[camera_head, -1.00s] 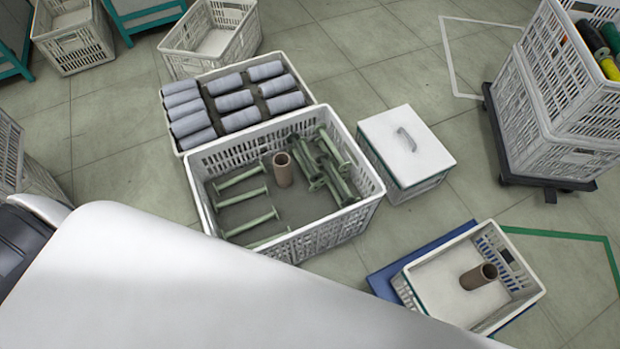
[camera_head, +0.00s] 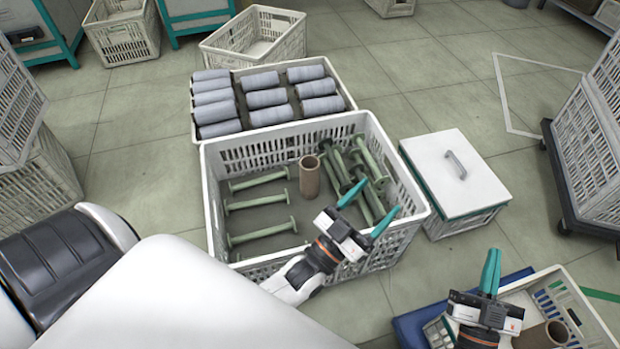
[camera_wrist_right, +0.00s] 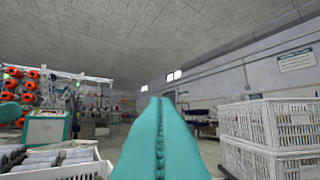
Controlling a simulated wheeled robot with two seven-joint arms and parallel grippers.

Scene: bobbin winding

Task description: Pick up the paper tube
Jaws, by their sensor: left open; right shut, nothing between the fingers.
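A brown paper tube (camera_head: 310,177) stands upright in the large white crate (camera_head: 214,200), among green bobbins (camera_head: 258,203). A second brown paper tube (camera_head: 546,335) is in the small white crate (camera_head: 590,318) at the lower right, partly cut off by the picture edge. My left gripper (camera_head: 372,207) is open and empty over the front right of the large crate, to the right of and nearer than the upright tube. My right gripper (camera_head: 491,268) is shut and empty, pointing up beside the small crate's tube. Its shut teal fingers (camera_wrist_right: 160,140) fill the middle of the right wrist view.
A crate of grey yarn rolls (camera_head: 268,98) stands behind the large crate. A white lidded box (camera_head: 455,172) stands to its right. A blue base (camera_head: 410,328) lies beside the small crate. Open floor (camera_head: 450,85) shows at the back right.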

